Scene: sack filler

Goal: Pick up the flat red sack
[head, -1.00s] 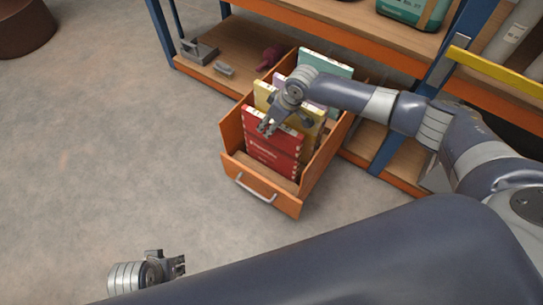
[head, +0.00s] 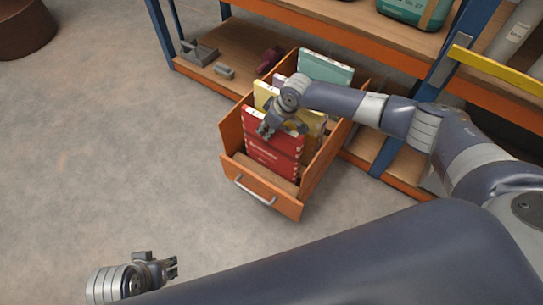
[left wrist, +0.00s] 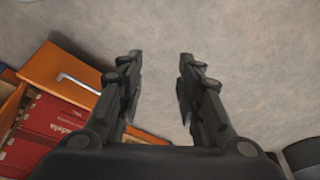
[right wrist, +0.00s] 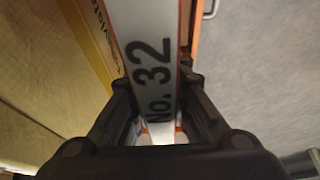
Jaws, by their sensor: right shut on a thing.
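The flat red sack (head: 272,150) stands upright at the front of the open orange drawer (head: 262,184). My right gripper (head: 266,131) is at its top edge, with the jaws shut on it. In the right wrist view the sack's pale top edge, marked "No. 32" (right wrist: 152,75), runs between the fingers. The red sack also shows in the left wrist view (left wrist: 45,125), inside the drawer. My left gripper (head: 172,268) is open and empty above the floor, apart from the drawer. Its spread fingers show in the left wrist view (left wrist: 160,85).
A yellow sack (head: 262,93) stands right behind the red one, and a teal sack (head: 326,68) is at the drawer's back. The drawer's walls rise close on both sides. A shelf rack (head: 350,40) stands behind. The floor (head: 110,150) at left is clear.

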